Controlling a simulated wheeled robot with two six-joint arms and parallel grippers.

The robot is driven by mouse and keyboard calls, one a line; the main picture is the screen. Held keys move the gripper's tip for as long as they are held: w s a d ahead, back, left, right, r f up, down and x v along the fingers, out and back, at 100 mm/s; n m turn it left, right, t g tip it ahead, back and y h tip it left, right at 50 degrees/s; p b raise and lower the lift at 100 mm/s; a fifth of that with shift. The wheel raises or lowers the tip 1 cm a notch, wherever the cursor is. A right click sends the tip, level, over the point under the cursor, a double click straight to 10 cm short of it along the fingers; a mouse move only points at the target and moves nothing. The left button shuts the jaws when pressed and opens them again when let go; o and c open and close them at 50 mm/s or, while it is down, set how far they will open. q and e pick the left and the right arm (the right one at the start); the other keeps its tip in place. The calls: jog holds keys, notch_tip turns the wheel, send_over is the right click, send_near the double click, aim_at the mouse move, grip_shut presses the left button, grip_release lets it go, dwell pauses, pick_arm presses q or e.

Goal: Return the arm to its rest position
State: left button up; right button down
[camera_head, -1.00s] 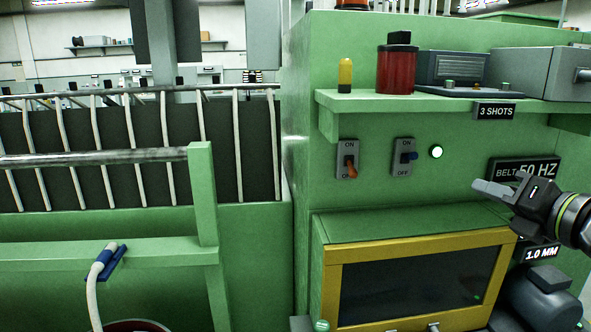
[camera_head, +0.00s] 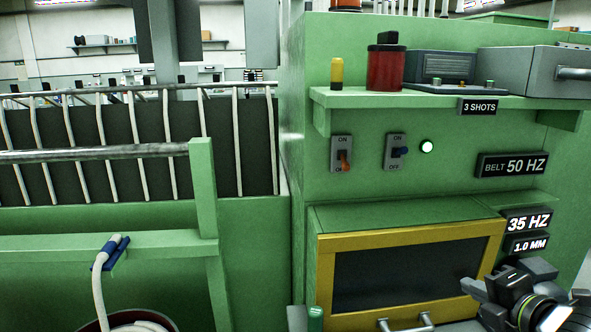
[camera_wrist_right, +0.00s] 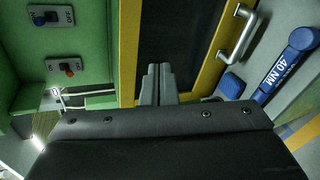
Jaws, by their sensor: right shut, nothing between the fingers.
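My right gripper (camera_head: 477,288) is at the lower right of the head view, in front of the right end of the yellow-framed door (camera_head: 325,285). Its fingers are together and hold nothing. In the right wrist view the closed fingers (camera_wrist_right: 158,84) point at the door's dark pane, with the yellow frame and a metal handle (camera_wrist_right: 237,35) to the right. My left gripper does not show in either view.
The green machine carries an orange switch (camera_head: 342,155), a blue switch (camera_head: 397,152) and a lit lamp (camera_head: 427,147). A shelf (camera_head: 400,102) above holds a red cylinder (camera_head: 385,70). A blue wrench marked 40 NM (camera_wrist_right: 285,67) lies near the handle. A railing (camera_head: 90,154) stands left.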

jog(key=s+f+m+g+h, duration=0.1)
jog(key=s+f+m+g, duration=0.1)
jog(key=s+f+m, duration=0.6)
jog(key=s+f+m+g+h, duration=0.2)
jog(key=s+f+m+g, duration=0.15)
jog(key=f, duration=0.75)
jog(key=s+a+f+m+g+h, duration=0.1)
jog(key=s+f+m+g, duration=0.1)
jog(key=s+f+m, duration=0.5)
jog(key=s+a+f+m+g, duration=0.1)
jog(key=s+f+m+g, duration=0.1)
jog(key=s+m, duration=0.5)
jog(key=s+d+f+n+g, duration=0.1)
jog(key=s+f, duration=0.1)
jog(key=f, duration=1.2)
jog(key=s+d+f+n+g, duration=0.1)
jog(key=s+f, duration=0.1)
jog(key=f, duration=1.1)
jog(key=s+a+f, duration=0.1)
jog(key=s+f, duration=1.2)
jog(key=f, duration=0.1)
jog(key=shift+s+g, duration=0.35)
jog(key=shift+g, duration=0.1)
jog(key=shift+a+f, duration=0.1)
